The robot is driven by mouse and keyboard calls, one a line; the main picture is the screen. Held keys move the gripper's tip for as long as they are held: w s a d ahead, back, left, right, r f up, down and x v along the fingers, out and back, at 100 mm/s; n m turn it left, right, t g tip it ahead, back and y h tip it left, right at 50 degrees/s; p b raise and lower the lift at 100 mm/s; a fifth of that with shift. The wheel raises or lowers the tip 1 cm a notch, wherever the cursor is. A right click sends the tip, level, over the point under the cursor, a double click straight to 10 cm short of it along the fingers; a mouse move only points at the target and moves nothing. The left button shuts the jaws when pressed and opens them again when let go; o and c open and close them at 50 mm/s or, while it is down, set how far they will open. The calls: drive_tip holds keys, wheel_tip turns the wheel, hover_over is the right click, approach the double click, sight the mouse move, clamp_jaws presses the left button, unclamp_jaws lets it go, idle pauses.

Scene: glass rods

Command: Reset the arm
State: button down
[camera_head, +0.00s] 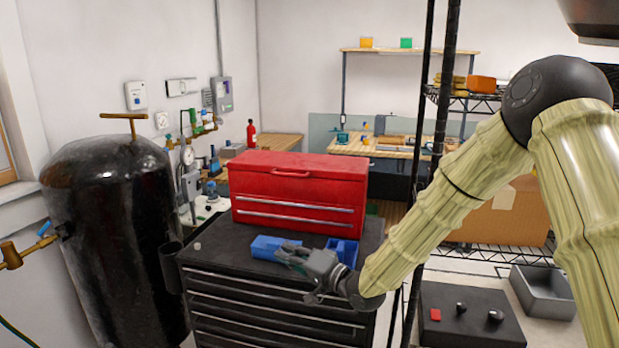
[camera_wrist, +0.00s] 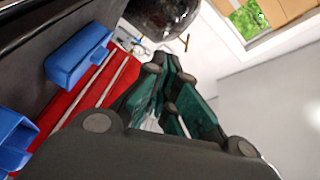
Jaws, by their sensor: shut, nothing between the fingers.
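My gripper (camera_head: 290,256) is at the end of my arm, which reaches in from the right in the head view. It hangs near the blue bins at the front of the black tool cabinet's top. Its fingers are shut with nothing between them. In the wrist view my gripper (camera_wrist: 165,85) fills the lower middle, with dark green fingers pointing up. Whether it touches the blue bins cannot be told from the head view.
A red toolbox (camera_head: 298,192) and blue bins (camera_head: 270,247) sit on the black cabinet (camera_head: 215,250). A black tank (camera_head: 115,235) stands at left. A wire shelf (camera_head: 490,252) with a black post (camera_head: 437,110) stands at right. A workbench (camera_head: 380,148) is behind.

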drive_tip(key=s+d+f+g+h, duration=0.1)
drive_tip(key=s+d+f+h, duration=0.4)
drive_tip(key=f, duration=0.6)
drive_tip(key=s+d+f+g+h, duration=0.1)
drive_tip(key=s+d+f, duration=0.2)
drive_tip(key=s+f, duration=0.5)
drive_tip(key=s+d+f+g+h, duration=0.2)
drive_tip(key=s+d+f, duration=0.25)
drive_tip(key=f, duration=0.85)
drive_tip(key=s+d+f+n+g+h, duration=0.1)
drive_tip(key=s+d+f, duration=0.3)
drive_tip(key=s, duration=0.6)
drive_tip(key=s+d+f+g+h, duration=0.3)
drive_tip(key=s+d, duration=0.3)
drive_tip(key=s, duration=0.4)
drive_tip(key=s+d+f+n+g+h, duration=0.1)
drive_tip(key=s+d+f, duration=0.4)
drive_tip(key=s, duration=0.6)
drive_tip(key=shift+d+f+n+g+h, duration=0.4)
drive_tip(key=shift+g+h, duration=0.3)
drive_tip(key=shift+g, duration=0.4)
